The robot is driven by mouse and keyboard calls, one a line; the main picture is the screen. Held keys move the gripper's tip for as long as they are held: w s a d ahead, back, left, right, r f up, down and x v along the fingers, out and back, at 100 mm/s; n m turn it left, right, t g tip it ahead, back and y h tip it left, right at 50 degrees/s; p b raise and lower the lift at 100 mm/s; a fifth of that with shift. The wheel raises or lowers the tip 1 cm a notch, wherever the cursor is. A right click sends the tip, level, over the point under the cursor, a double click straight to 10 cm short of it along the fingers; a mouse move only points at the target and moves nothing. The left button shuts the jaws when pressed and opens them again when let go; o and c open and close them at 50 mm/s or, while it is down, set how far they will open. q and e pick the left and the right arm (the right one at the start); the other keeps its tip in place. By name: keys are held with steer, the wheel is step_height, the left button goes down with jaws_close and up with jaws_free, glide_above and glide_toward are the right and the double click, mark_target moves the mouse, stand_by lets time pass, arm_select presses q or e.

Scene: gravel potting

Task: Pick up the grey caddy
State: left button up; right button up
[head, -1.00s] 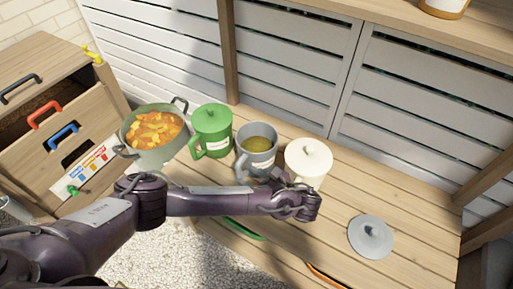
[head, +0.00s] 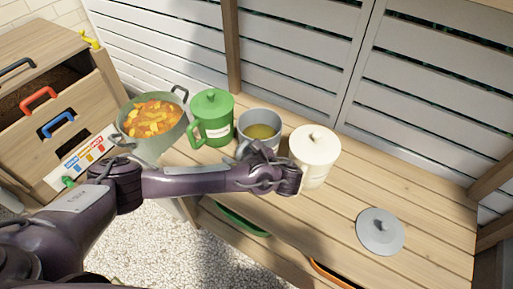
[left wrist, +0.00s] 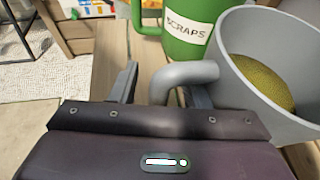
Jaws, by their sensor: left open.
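The grey caddy (head: 259,123) stands without its lid on the wooden bench, with something yellow-green inside. Its near side is partly hidden by my left arm in the head view. In the left wrist view the grey caddy (left wrist: 285,95) is at the right, and its grey handle (left wrist: 185,78) reaches between the fingers of my left gripper (left wrist: 160,85). The left gripper is open; I cannot tell whether a finger touches the handle. A grey lid (head: 380,231) lies flat on the bench to the right. My right gripper is not in view.
A green lidded caddy (head: 211,115) marked SCRAPS stands left of the grey one, and a white lidded caddy (head: 314,153) stands right of it. A pot of chopped vegetables (head: 157,150) is further left. A wooden drawer unit (head: 45,100) stands left. The bench's right part is mostly clear.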

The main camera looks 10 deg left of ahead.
arm_select(q)
steer(key=shift+w+a, duration=0.15)
steer(key=shift+a, duration=0.1)
jaws_close()
steer(key=shift+r, duration=0.1)
stand_by(0.3)
